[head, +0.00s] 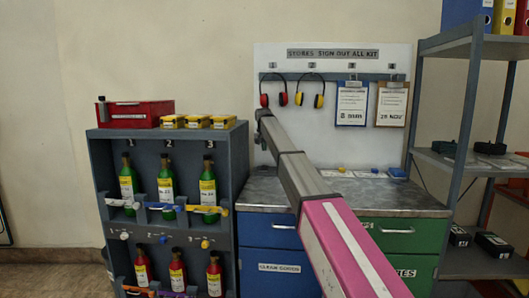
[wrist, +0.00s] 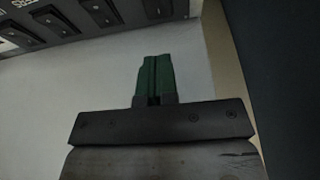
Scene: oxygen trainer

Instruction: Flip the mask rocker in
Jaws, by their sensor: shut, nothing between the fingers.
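In the wrist view, a row of black rocker switches (wrist: 54,19) sits on a dark grey panel (wrist: 78,33) along the top left edge. I cannot tell which one is the mask rocker or how each is set. My gripper (wrist: 154,58) has green fingers, pressed together and empty, pointing toward the panel. The fingertips are below the row in the picture, apart from the switches. In the head view, my arm reaches up to the left; the rocker panel cannot be made out there.
A metal-topped bench (head: 400,200) has blue and green drawers. Ear defenders (head: 311,92) and clipboards (head: 351,104) hang on a white board. Grey shelving (head: 470,155) stands right.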

